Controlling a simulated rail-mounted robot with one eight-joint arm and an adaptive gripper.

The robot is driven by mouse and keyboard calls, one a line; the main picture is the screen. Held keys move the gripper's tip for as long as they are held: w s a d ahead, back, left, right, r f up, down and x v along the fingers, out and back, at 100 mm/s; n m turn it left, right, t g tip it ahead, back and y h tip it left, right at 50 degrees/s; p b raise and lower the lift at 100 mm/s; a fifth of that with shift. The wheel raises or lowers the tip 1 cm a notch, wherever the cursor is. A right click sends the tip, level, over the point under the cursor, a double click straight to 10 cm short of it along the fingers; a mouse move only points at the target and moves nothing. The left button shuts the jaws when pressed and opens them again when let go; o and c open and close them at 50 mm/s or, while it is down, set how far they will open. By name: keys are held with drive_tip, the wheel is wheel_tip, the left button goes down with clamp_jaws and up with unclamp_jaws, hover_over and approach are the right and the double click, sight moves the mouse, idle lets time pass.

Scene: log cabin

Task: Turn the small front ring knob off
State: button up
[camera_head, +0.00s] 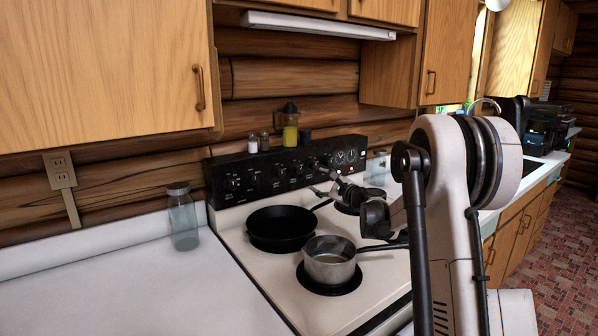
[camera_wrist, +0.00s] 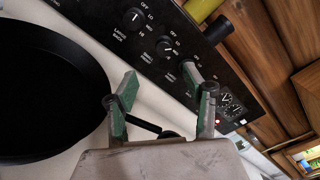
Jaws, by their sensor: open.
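The stove's black control panel (camera_head: 285,168) carries a row of round knobs. In the wrist view one knob with OFF, LO and HI marks (camera_wrist: 133,18) has a LARGE BACK label. In the head view my gripper (camera_head: 332,187) is close to the panel's right half.
A black skillet (camera_head: 281,229) sits on the back left burner. A steel saucepan (camera_head: 330,262) sits on the front burner below my arm, its handle pointing right. A glass jar (camera_head: 183,218) stands on the left counter.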

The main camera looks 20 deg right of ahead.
sight(300, 171)
drive_tip(key=shift+m, duration=0.3)
drive_tip(key=x, duration=0.9)
drive_tip(key=d+x, duration=0.1)
drive_tip(key=x, duration=0.4)
drive_tip(key=shift+w+d, duration=0.1)
drive_tip(key=c, duration=1.1)
